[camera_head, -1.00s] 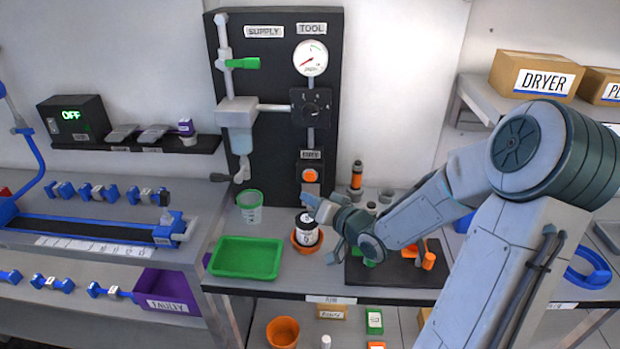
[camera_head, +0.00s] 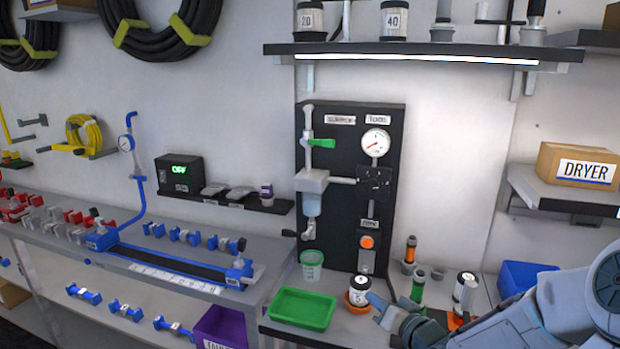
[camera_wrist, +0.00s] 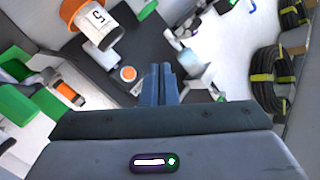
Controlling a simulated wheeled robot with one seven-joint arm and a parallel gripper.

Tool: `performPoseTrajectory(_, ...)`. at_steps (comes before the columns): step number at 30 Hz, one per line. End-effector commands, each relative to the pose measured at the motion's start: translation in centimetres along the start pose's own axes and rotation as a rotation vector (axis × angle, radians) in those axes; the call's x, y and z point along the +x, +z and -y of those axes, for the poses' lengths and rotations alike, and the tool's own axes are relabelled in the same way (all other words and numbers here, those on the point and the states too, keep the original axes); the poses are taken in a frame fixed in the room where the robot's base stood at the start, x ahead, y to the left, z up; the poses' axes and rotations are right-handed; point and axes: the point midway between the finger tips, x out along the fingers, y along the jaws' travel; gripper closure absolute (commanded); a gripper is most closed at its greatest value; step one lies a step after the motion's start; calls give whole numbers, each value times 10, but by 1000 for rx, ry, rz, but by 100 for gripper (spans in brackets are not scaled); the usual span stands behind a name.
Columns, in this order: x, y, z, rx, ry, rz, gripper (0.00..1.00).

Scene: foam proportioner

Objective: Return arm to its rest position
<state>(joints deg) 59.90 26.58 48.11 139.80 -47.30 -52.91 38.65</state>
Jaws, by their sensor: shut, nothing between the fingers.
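My gripper (camera_head: 378,307) is low at the right of the head view, just right of a white canister with a dark lid (camera_head: 359,286) that stands in an orange cup (camera_head: 356,299). In the wrist view my gripper's fingers (camera_wrist: 164,72) are together with nothing between them. The wrist view also shows the labelled white canister (camera_wrist: 101,27) at upper left, apart from the fingers. My arm (camera_head: 545,315) comes in from the lower right. Whether the fingers touch the canister cannot be told from the head view.
A green tray (camera_head: 303,309) and a green-rimmed cup (camera_head: 312,264) stand left of the canister. The black panel (camera_head: 345,235) with gauge and valve rises behind. Orange-and-green bottles (camera_head: 417,287) and a blue bin (camera_head: 522,277) stand to the right. A shelf (camera_head: 420,48) hangs above.

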Motion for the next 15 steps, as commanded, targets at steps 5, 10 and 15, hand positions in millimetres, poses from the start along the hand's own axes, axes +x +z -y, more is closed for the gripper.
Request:
performPoseTrajectory(5,-1,8,-10,-58,85,62,100)
performPoseTrajectory(10,-5,16,-21,-123,190,136,100)
performPoseTrajectory(15,-12,25,-29,-203,308,227,100)
